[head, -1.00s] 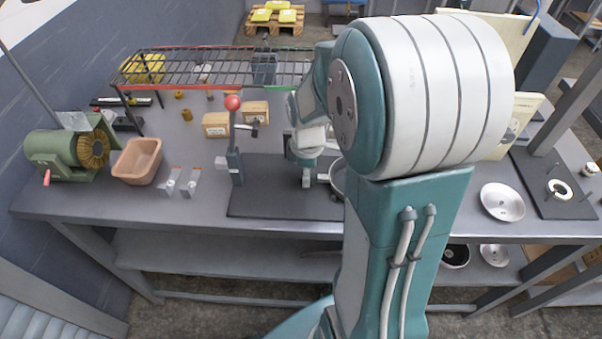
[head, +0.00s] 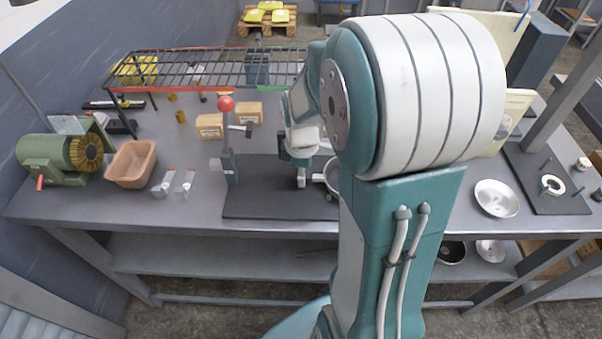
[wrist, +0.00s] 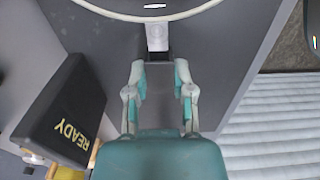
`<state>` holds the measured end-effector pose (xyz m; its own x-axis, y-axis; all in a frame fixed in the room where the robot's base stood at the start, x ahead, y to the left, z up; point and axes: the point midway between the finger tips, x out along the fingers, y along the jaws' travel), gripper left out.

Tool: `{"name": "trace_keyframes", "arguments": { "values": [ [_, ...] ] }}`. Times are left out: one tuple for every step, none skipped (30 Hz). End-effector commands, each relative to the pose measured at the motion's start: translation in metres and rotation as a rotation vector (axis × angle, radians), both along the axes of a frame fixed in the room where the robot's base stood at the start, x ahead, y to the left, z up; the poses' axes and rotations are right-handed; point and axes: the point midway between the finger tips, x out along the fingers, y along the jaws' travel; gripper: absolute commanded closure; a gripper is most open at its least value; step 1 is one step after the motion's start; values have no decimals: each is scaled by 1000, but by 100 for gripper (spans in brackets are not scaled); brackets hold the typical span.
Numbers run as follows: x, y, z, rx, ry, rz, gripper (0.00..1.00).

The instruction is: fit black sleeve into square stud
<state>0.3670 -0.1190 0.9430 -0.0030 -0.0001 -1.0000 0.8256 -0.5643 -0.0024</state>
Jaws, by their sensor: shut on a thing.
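My gripper (head: 301,165) is over the dark mat, left of a round pan (head: 331,172) partly hidden by my arm. In the wrist view, the pan's pale rim (wrist: 150,14) crosses the top and its short grey handle (wrist: 157,36) points toward my gripper (wrist: 160,72). The teal fingers stand either side of the handle's line, shut on the handle; the exact contact is hard to see. I cannot pick out a black sleeve or a square stud for certain. A dark board (head: 572,203) at the right bears upright pegs and a white ring (head: 552,184).
A lever with a red knob (head: 226,104) stands left of my gripper. A wire rack (head: 205,70) spans the back. A green grinder (head: 50,155) and a brown bin (head: 131,163) stand at the left. A metal dish (head: 496,198) lies right. A black READY block (wrist: 70,118) is near the wrist.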

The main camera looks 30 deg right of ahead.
Motion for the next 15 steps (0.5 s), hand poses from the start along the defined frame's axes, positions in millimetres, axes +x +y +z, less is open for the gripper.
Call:
{"name": "trace_keyframes", "arguments": {
  "values": [
    [0, -1, 0, 0, 0, -1, 93],
    [-1, -1, 0, 0, 0, -1, 93],
    [-1, -1, 0, 0, 0, -1, 93],
    [-1, -2, 0, 0, 0, -1, 93],
    [-1, -2, 0, 0, 0, -1, 93],
    [-2, -2, 0, 0, 0, -1, 93],
    [-2, -3, 0, 0, 0, -1, 93],
    [-2, -3, 0, 0, 0, -1, 93],
    [-2, -4, 0, 0, 0, -1, 93],
    [-2, -4, 0, 0, 0, -1, 93],
    [-3, -4, 0, 0, 0, -1, 93],
    [-3, -5, 0, 0, 0, -1, 93],
    [-3, -5, 0, 0, 0, -1, 93],
    [-3, -5, 0, 0, 0, -1, 93],
    [-4, -6, 0, 0, 0, -1, 93]
  ]
}}
